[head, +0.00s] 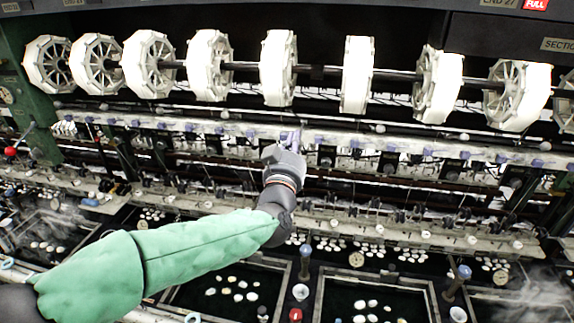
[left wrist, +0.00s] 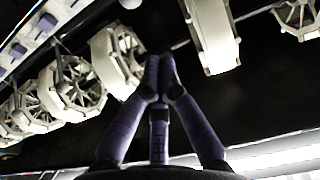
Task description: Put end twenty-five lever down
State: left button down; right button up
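My left gripper (head: 290,138) reaches up to the pale rail (head: 390,138) below the reels, near the picture's middle. In the left wrist view its purple fingers (left wrist: 158,72) come together at the tips, with nothing visible between them. Several small purple-blue caps (head: 465,155) sit along the rail, and the gripper is in front of or close to this row. I cannot tell which part is the end twenty-five lever; no label reading 25 is legible, and the gripper hides part of the rail. My right gripper is not in view.
A row of white reels (head: 278,68) hangs above the rail; reels also show in the left wrist view (left wrist: 215,35). Dark basins (head: 375,290) with white cocoons lie below. A red-knobbed lever (head: 10,151) is at far left. Steam rises at the lower right.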

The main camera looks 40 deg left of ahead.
pick_arm(q)
jog(key=p+v, duration=0.1)
jog(key=v, duration=0.7)
jog(key=shift+s+f+p, duration=0.2)
jog(key=shift+s+p, duration=0.15)
jog(key=shift+p, duration=0.05)
jog(key=shift+d, duration=0.15)
dwell(0.7)
